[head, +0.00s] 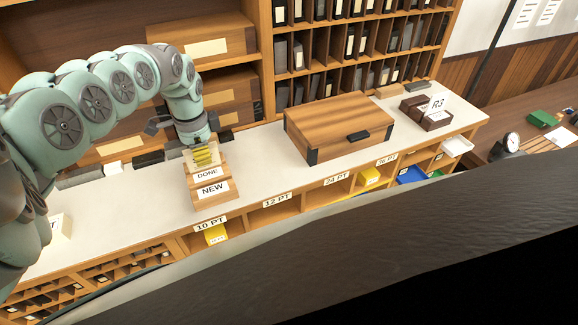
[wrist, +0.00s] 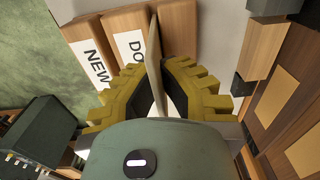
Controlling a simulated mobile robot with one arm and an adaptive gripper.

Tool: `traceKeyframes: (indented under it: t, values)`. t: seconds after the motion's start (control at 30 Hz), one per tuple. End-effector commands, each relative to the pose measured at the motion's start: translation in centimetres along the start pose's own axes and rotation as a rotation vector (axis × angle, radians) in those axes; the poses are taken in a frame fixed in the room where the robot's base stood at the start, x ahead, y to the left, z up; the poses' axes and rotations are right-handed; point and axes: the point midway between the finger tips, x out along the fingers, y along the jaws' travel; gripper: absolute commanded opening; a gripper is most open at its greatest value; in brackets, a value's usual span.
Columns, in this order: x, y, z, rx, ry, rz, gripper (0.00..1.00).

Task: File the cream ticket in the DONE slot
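The cream ticket (wrist: 154,70) shows nearly edge-on in the wrist view, upright between the yellow fingers of my gripper (wrist: 156,68). The fingers are closed on it, and its far end reaches past the fingertips. The wooden holder has a DONE step (head: 207,174) behind a lower NEW step (head: 212,189); the labels also show in the wrist view, DONE (wrist: 131,46) and NEW (wrist: 97,68). In the head view my gripper (head: 204,158) is just above the DONE step at the rear of the holder. I cannot tell whether the ticket's end is inside the slot.
A wooden case (head: 340,125) with dark corners stands right of the holder on the pale counter (head: 255,165). Shelves and drawers (head: 205,45) rise behind. Labelled cubbies (head: 275,208) run below the front edge. The counter between holder and case is clear.

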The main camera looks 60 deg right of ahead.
Motion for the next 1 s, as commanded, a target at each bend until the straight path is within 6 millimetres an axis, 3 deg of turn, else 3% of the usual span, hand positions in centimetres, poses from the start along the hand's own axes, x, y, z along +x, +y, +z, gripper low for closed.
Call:
traceKeyframes:
  t: [0.03,0.4,0.7,1.0]
  values:
    - [0.2,0.0,0.0,0.001,0.000,0.000,0.00]
    - [0.1,0.0,0.0,0.001,0.000,0.000,0.39]
    - [-0.1,0.0,0.0,0.001,0.000,0.000,0.39]
    - [-2.2,0.0,0.0,-0.002,0.000,0.000,0.39]
